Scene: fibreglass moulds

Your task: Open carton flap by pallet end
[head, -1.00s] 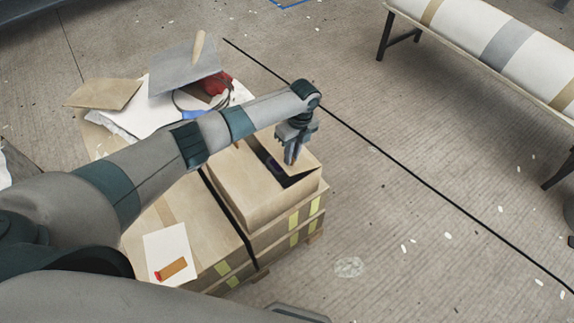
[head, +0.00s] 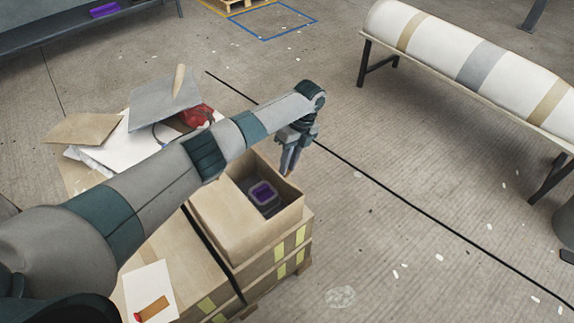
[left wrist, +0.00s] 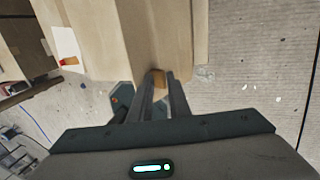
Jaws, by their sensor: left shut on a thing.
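The cardboard carton (head: 265,240) sits on the near end of the pallet stack. One half of its top is open, and a dark object with a purple square top (head: 263,194) shows inside. The other top flap (head: 228,217) lies flat over the left half. My left gripper (head: 289,170) is at the carton's far edge, pointing down, shut on the raised carton flap. In the left wrist view, a small brown piece of the flap (left wrist: 158,78) shows between the fingers; most of it is hidden. My right gripper is not in view.
A black strap (head: 212,250) crosses the boxes left of the carton. A white sheet (head: 150,285) lies on the near box. Loose sheets and a red item (head: 197,115) lie behind my arm. A bench with a white roll (head: 470,60) stands right.

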